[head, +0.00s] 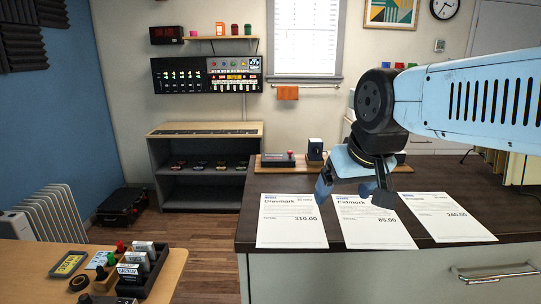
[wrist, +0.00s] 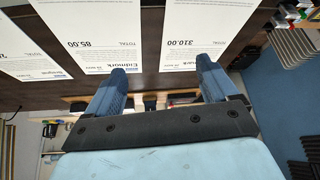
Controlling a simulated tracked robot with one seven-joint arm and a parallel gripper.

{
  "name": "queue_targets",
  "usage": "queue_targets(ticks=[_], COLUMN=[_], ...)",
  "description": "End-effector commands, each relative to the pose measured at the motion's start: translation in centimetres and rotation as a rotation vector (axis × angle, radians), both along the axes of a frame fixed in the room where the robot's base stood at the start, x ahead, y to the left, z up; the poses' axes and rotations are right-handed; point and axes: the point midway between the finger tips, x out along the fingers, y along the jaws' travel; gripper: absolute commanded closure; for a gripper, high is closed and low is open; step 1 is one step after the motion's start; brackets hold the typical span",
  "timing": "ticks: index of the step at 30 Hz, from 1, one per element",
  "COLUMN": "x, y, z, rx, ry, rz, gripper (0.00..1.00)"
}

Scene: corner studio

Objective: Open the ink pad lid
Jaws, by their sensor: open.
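A dark, low box with a red knob on top (head: 280,159), which looks like the ink pad with its lid down, sits on a wooden tray (head: 265,167) at the back of the dark counter. A small black and white block (head: 315,150), perhaps a stamp, stands beside it on the tray. My gripper (head: 353,194) is open and empty above the counter, to the right of and nearer than the box. In the wrist view my gripper (wrist: 161,70) has its fingers wide apart with nothing between them. The box cannot be made out clearly there.
Three printed sheets lie on the counter: 310.00 (head: 291,212), 85.00 (head: 375,229) and 240.00 (head: 446,216). A wooden table (head: 40,285) at front left bears a black rack (head: 160,267) and small items. The floor (head: 200,229) between is clear.

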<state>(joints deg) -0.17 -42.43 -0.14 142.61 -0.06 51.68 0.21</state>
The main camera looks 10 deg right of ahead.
Motion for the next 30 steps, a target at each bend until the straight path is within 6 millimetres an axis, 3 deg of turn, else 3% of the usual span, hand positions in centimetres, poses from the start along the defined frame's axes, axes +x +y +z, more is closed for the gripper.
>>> queue_targets(ticks=[5,12,22,30], x=[3.0,9.6,19.5,27.8], y=[-0.2,-0.6,-0.9,-0.7], z=[1.9,4.9,7.3,7.6], rx=[0.016,0.038,0.046,0.034], ry=[0.013,0.038,0.067,0.089], rz=[-0.012,-0.047,-0.103,-0.153], gripper=[0.31,0.53,0.53,0.53])
